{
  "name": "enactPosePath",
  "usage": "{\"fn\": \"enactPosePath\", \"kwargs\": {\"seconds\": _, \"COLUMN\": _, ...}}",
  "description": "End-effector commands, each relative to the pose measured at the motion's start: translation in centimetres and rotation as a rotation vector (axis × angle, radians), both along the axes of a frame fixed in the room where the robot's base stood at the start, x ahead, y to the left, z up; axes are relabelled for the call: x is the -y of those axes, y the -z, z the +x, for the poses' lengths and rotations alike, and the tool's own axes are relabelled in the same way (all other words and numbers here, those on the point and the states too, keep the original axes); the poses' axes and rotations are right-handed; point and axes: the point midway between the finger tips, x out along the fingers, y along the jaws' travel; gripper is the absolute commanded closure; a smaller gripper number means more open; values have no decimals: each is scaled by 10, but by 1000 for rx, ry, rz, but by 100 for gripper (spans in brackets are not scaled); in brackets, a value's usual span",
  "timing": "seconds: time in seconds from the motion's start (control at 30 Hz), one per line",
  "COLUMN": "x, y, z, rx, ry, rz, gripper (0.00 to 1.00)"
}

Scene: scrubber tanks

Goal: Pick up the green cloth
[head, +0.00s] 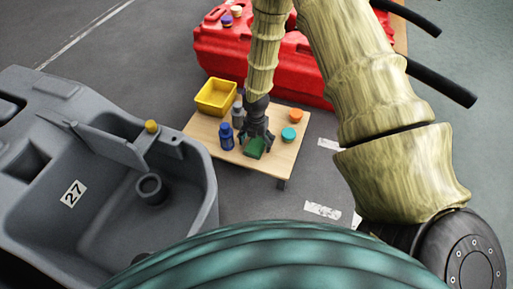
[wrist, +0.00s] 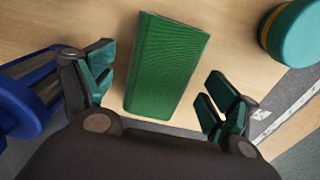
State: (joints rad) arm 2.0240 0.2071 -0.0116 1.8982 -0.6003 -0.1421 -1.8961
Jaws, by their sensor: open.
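The green cloth (head: 255,148) is a folded block lying on a small wooden table (head: 270,172). In the wrist view the cloth (wrist: 165,65) lies between and a little beyond my fingertips, with gaps on both sides. My gripper (head: 257,138) is over the cloth, pointing down, and it is open. In the wrist view its two fingers (wrist: 158,90) stand apart to the left and right of the cloth. In the head view the gripper partly hides the cloth.
A grey bottle (head: 238,115), a yellow bin (head: 215,97), a teal lidded tub (head: 288,134) and an orange one (head: 296,116) share the table. A grey tank (head: 205,190) stands left; a red tank (head: 220,45) is behind.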

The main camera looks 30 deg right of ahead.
Motion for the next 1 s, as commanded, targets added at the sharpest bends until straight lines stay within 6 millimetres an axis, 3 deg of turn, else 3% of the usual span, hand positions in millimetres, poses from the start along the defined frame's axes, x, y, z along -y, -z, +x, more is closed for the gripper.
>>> {"fn": "enactPosePath", "kwargs": {"seconds": 0.23, "x": 0, "y": 1, "z": 0, "rx": 1, "ry": 0, "rz": 0, "gripper": 12}}
{"fn": "enactPosePath", "kwargs": {"seconds": 0.5, "x": 0, "y": 1, "z": 0, "rx": 1, "ry": 1, "rz": 1, "gripper": 58}}
{"fn": "enactPosePath", "kwargs": {"seconds": 1.0, "x": 0, "y": -9, "z": 0, "rx": 1, "ry": 2, "rz": 1, "gripper": 58}}
